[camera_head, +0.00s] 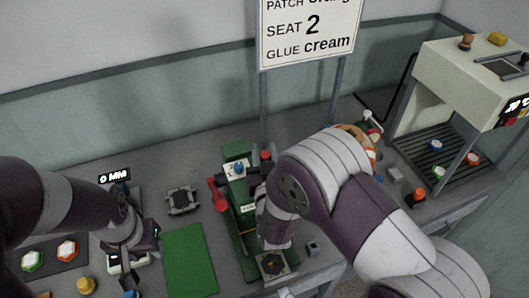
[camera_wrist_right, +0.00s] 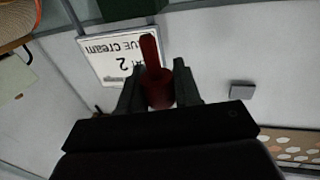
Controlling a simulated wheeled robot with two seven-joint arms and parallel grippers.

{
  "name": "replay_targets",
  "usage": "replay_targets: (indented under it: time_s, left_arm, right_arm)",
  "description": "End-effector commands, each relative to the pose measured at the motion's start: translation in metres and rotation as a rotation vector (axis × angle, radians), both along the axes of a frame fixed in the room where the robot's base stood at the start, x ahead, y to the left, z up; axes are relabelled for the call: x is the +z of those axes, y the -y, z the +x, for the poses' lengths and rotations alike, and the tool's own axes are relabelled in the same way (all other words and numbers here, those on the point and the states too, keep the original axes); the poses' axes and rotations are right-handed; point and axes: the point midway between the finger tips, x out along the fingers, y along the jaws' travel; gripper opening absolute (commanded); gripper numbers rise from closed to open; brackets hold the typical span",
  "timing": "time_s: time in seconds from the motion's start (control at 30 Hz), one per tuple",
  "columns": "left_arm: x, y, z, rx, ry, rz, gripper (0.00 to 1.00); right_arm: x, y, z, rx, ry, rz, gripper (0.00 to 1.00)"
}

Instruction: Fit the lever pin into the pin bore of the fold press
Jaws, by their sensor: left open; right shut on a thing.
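The green fold press (camera_head: 240,230) stands at the middle of the bench, with a red lever-like part (camera_head: 218,196) on its left side. My right gripper (camera_wrist_right: 157,78) is shut on a dark red pin (camera_wrist_right: 151,52), which I take for the lever pin. The pin's thick part lies between the fingers and its thinner part sticks out beyond them. I cannot make out the pin bore. My left gripper (camera_head: 138,248) is open at the left, close to a small white device (camera_head: 118,264).
A green mat (camera_head: 189,260) lies left of the press, with a dark square fixture (camera_head: 183,200) behind it. A sign (camera_head: 310,35) stands behind the press. A cream machine (camera_head: 455,90) stands at the right. Coloured pieces lie on a dark tray (camera_head: 50,251) at the left.

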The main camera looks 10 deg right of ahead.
Motion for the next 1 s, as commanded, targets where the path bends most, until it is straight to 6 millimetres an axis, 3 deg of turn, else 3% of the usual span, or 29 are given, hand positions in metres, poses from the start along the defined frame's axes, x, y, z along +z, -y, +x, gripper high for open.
replay_targets:
  time_s: [1.0]
  left_arm:
    - [-0.025,0.0,0.0,0.0,0.0,0.0,0.43]
  right_arm:
    - [-0.026,0.0,0.0,0.0,0.0,0.0,0.02]
